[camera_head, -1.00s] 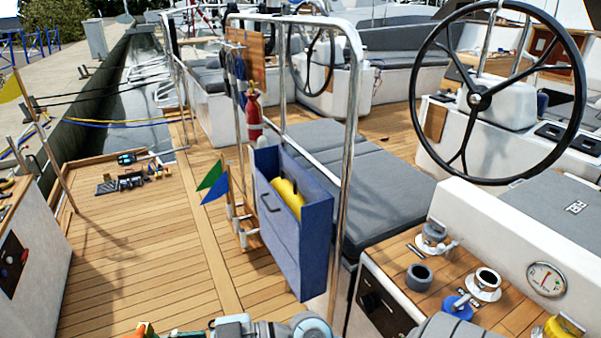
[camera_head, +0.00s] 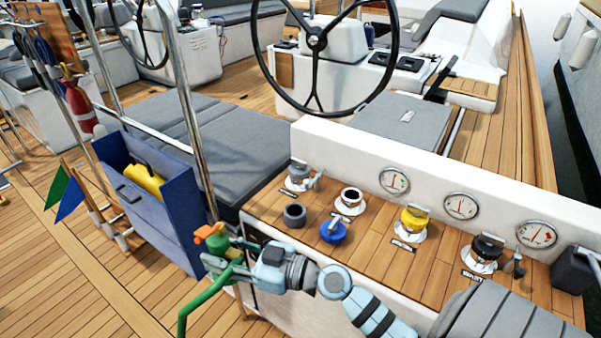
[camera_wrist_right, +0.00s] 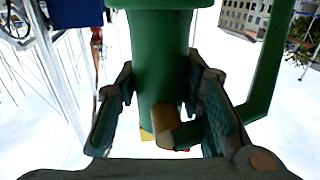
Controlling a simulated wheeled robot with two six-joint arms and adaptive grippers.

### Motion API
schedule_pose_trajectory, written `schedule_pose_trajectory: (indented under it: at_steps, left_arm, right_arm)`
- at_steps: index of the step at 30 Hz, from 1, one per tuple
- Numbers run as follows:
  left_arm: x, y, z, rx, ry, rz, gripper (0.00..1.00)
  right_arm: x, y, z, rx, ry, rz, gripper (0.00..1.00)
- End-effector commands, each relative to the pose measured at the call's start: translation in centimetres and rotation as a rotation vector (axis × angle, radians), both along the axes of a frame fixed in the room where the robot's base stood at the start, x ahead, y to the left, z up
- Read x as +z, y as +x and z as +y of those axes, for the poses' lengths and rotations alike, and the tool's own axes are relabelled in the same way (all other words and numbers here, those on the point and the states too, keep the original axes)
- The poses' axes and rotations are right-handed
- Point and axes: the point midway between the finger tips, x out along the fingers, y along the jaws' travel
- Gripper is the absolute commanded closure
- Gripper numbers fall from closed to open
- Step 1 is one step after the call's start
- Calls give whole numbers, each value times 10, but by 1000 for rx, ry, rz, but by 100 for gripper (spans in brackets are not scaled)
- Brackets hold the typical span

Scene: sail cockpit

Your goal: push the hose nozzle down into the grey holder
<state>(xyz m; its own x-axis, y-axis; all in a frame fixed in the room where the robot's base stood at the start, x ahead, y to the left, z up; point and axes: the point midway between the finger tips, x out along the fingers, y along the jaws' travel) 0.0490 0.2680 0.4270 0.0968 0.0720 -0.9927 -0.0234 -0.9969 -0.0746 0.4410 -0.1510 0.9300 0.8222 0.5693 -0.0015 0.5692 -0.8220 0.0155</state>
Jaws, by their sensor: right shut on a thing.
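The hose nozzle (camera_head: 215,243) is green with an orange tip and stands above the deck, to the left of the wooden console top. A green hose (camera_head: 205,297) curves down from it. My right gripper (camera_head: 233,256) is shut on the nozzle. The right wrist view shows the green nozzle body (camera_wrist_right: 160,65) between both fingers. My left gripper is not in view.
Beside the holder are a blue cap (camera_head: 334,232), an open chrome filler (camera_head: 350,201) and a grey-capped filler (camera_head: 298,176). A yellow-capped filler (camera_head: 413,222) stands farther right. A steel rail (camera_head: 192,120) and a blue pocket (camera_head: 170,205) stand to the left.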

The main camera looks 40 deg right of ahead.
Motion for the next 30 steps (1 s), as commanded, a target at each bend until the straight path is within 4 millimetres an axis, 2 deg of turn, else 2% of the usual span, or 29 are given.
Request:
schedule_pose_trajectory:
  at_steps: [3, 6, 9, 12, 22, 26, 30]
  left_arm:
    - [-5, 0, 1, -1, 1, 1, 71]
    - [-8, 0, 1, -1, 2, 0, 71]
    - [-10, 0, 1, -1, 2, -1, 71]
    - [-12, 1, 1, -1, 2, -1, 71]
    - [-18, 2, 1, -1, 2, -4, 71]
    - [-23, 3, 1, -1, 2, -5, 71]
    - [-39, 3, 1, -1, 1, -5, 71]
  right_arm:
    - [-21, 36, -55, -179, -3, 0, 100]
    - [-30, 60, -103, -319, -1, -2, 100]
    - [-31, 80, -149, -438, -1, -4, 100]
    - [-28, 91, -182, -515, 0, -7, 100]
    - [-11, 111, -260, -650, 8, -4, 100]
    - [-13, 113, -270, -662, 13, -1, 100]
    - [-29, 113, -270, -661, 14, 0, 100]
